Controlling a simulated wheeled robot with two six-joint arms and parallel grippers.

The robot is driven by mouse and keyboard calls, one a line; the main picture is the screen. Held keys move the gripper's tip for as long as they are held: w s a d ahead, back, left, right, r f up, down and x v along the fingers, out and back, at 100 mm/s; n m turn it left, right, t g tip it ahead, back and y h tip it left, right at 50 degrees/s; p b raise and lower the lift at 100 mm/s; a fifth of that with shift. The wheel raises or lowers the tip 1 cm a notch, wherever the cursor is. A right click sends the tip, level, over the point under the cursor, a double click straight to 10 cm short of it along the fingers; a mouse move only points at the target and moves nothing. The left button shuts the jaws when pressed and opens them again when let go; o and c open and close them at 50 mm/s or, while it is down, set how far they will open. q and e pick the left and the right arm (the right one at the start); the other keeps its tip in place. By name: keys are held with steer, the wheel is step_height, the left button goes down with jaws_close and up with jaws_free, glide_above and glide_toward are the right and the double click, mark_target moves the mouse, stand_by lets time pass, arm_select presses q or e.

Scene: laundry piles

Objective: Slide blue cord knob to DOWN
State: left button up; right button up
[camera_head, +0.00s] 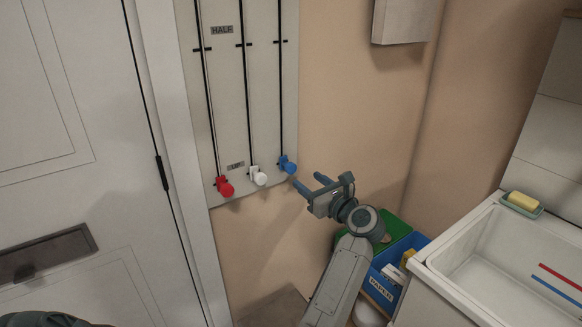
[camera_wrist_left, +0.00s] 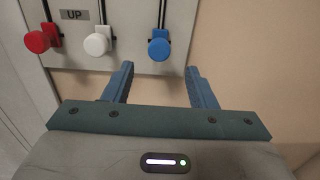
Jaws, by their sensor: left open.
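The blue cord knob (camera_head: 288,165) sits at the lower end of the rightmost of three black cord tracks on a pale wall panel (camera_head: 264,110). An "UP" label (camera_head: 236,166) is near the lower ends, and a "HALF" label (camera_head: 222,30) is higher. No DOWN label shows. My left gripper (camera_head: 308,180) is open and empty, just right of and below the blue knob, not touching it. In the left wrist view the blue knob (camera_wrist_left: 159,49) lies just beyond the fingertips, in line with the gap between them. My right gripper is not in view.
A red knob (camera_head: 225,187) and a white knob (camera_head: 259,179) sit left of the blue one, at similar height. A white door (camera_head: 80,150) is at left. A sink (camera_head: 500,250) and blue and green bins (camera_head: 378,285) are at lower right.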

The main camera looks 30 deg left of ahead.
mark_target(293, 169)
arm_select(q)
steer(key=p+x, duration=0.2)
steer(key=x, duration=0.7)
steer(key=shift+a, duration=0.2)
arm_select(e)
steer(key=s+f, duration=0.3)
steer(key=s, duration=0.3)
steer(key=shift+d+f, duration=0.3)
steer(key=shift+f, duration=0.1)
